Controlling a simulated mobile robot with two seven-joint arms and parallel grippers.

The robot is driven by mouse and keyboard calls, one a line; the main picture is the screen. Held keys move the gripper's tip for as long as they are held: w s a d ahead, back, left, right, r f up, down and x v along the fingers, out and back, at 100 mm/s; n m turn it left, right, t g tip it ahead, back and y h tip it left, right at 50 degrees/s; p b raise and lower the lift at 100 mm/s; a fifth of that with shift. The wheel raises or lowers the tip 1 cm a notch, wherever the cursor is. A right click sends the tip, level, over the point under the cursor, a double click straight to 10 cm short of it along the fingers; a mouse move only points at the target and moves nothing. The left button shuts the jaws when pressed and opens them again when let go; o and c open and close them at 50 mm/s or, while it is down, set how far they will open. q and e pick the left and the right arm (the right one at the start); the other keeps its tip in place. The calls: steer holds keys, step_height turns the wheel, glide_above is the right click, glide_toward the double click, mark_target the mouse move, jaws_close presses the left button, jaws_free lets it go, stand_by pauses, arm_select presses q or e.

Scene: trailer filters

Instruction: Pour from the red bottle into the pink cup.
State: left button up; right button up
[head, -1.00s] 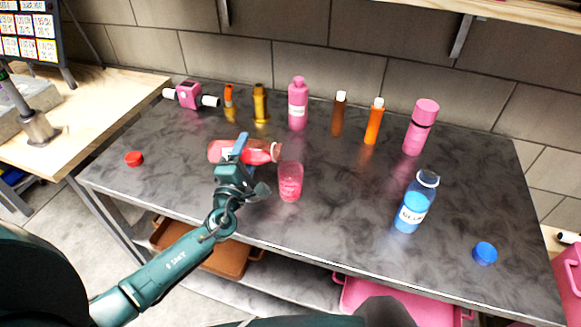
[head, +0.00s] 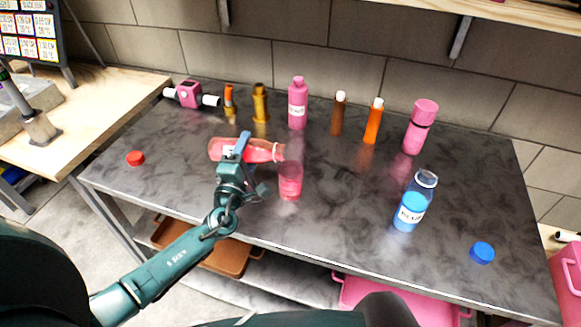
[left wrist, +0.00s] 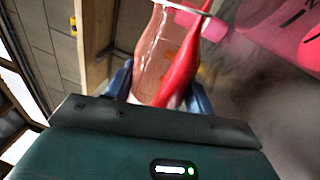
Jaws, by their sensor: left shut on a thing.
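The red bottle (head: 258,151) is held on its side by my left gripper (head: 240,146), with its neck pointing right. The neck is over the rim of the pink cup (head: 290,184), which stands upright on the dark table. Pink-red liquid shows inside the cup. In the left wrist view the bottle (left wrist: 158,55) lies between the two blue fingers (left wrist: 160,90). Whether liquid is flowing at the mouth is too small to tell. The red cap (head: 136,158) lies on the table at the left. My right gripper is not in view.
An open blue bottle (head: 413,204) and its blue cap (head: 482,253) are on the right of the table (head: 340,230).

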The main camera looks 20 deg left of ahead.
arm_select(q)
steer(key=shift+r+m+p, duration=0.3)
steer(key=shift+p, duration=0.1)
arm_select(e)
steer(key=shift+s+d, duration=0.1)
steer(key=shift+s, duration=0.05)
